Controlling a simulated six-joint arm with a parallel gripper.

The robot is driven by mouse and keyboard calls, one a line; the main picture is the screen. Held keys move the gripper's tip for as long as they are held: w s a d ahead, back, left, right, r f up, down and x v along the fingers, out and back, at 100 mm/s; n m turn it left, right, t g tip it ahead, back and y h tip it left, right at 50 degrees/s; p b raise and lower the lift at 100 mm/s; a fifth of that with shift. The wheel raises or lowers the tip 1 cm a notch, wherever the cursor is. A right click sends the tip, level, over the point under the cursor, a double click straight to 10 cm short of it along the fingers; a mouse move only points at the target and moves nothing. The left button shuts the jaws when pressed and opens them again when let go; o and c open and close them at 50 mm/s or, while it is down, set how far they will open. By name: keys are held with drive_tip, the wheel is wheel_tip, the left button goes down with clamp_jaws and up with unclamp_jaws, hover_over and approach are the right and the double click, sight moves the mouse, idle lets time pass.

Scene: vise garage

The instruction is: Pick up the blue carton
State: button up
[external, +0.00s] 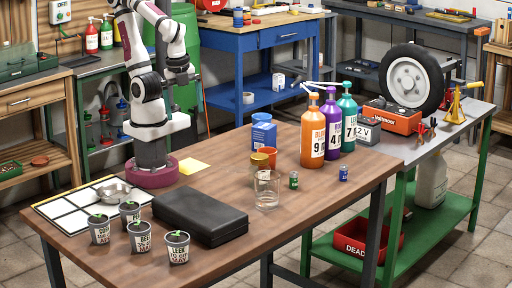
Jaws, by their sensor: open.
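A blue carton-like container (263,137) with a pale label stands upright on the brown wooden table (320,198), near its far edge. It is left of the large pump bottles and behind an orange cup and a yellow-topped jar, which hide its lower front. My gripper (184,77) is raised at the end of my folded arm, left of the container and well apart from it. The gripper is open, and I see nothing held in it; its fingers are small here.
Close to the container are the orange cup (270,154), the yellow-topped jar (259,162) and a clear glass (267,190). Orange, purple and teal pump bottles (312,140) stand to the right. A black case (200,216) and several potted seedlings (177,247) lie toward the front left.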

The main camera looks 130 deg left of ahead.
drive_tip(key=m+g+y, duration=0.5)
drive_tip(key=g+y, duration=0.2)
drive_tip(key=y, duration=0.4)
hover_over(258, 137)
drive_tip(key=w+d, duration=0.1)
drive_tip(key=d, duration=0.5)
wheel_tip(258, 137, down, 7)
drive_tip(key=a+f+m+t, duration=0.1)
drive_tip(key=f, duration=0.3)
drive_tip(key=a+f+m+t, duration=0.1)
drive_tip(key=a+f+m, duration=0.1)
drive_tip(key=f, duration=0.1)
drive_tip(key=a+f+m+t, duration=0.1)
drive_tip(key=f, duration=0.3)
drive_tip(key=shift+s+a+f+m, duration=0.2)
drive_tip(key=shift+f+m, duration=0.1)
drive_tip(key=shift+t, duration=0.7)
drive_tip(key=x, duration=0.8)
drive_tip(key=shift+w+a+f, duration=0.1)
drive_tip(key=shift+a+f, duration=0.05)
drive_tip(key=shift+a, duration=0.05)
drive_tip(key=shift+y, duration=0.3)
clamp_jaws()
